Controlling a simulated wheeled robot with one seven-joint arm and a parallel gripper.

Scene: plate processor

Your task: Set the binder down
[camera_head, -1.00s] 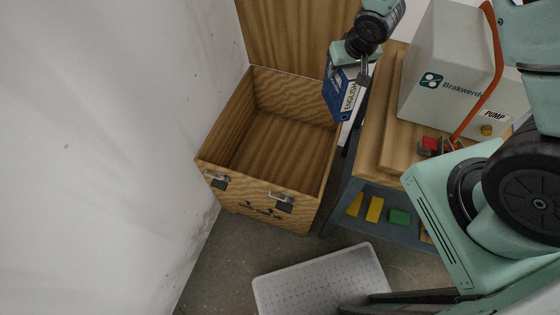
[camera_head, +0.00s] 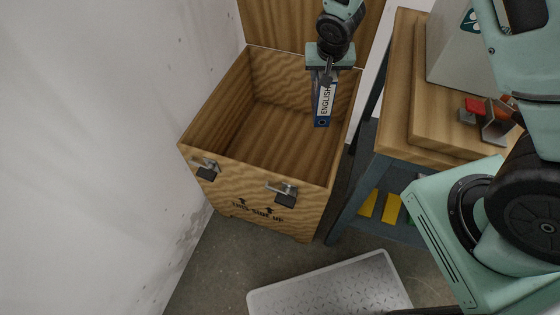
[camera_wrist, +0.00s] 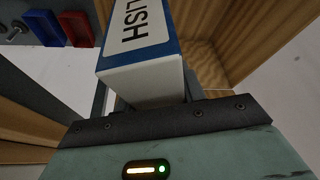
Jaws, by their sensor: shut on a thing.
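The blue binder (camera_head: 322,106) has a white spine label reading ENGLISH. My gripper (camera_head: 328,72) is shut on its upper end, and the binder hangs below it. In the head view the binder shows over the right part of the open wooden crate (camera_head: 258,197). How far it is above the crate floor cannot be told. In the wrist view the binder (camera_wrist: 150,55) fills the middle, with part of the label cut off, and the crate's inner wood (camera_wrist: 225,40) shows behind it. The fingertips are largely hidden by the binder.
A wooden-topped workbench (camera_head: 400,75) stands close to the crate's right. A grey machine (camera_head: 455,50) sits on it. A wooden panel stands up behind the crate, and a white wall (camera_head: 90,150) is on its left. The crate's inside looks empty.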

